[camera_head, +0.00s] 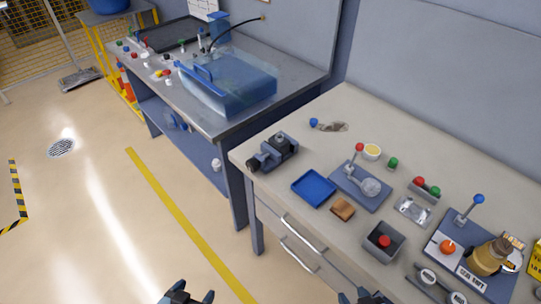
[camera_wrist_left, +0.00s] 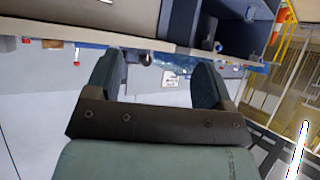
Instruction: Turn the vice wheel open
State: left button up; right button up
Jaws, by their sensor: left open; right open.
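The dark grey vice (camera_head: 273,151) sits on the left end of the near workbench, close to its corner. Its dark front end points toward the bench's front edge; a wheel cannot be made out clearly at this size. My left gripper (camera_head: 187,295) shows at the bottom edge of the head view, over the floor and well apart from the vice. In the left wrist view its two fingers (camera_wrist_left: 152,72) are spread with nothing between them. My right gripper (camera_head: 365,297) is partly cut off at the bottom edge, in front of the bench drawers, with nothing seen in it.
A second bench with a translucent blue tank (camera_head: 235,88) stands behind left. The floor (camera_head: 90,220) at left is clear.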

aim_at(252, 164)
jog(key=j+z, duration=0.1)
jog(key=z, duration=1.1)
jog(key=j+z, duration=0.45)
jog(key=k+j+z, duration=0.15)
jog(key=j+z, duration=0.3)
jog(key=k+j+z, duration=0.15)
jog(key=j, duration=0.25)
jog(key=k+j+z, duration=0.2)
jog(key=j, duration=0.15)
jog(key=k+j+z, duration=0.15)
jog(key=j, duration=0.25)
jog(key=k+j, duration=0.35)
jog(key=j, duration=0.3)
jog(key=k+j+z, duration=0.1)
jog(key=j, duration=0.7)
jog(key=k+j, duration=0.15)
jog(key=j, duration=0.55)
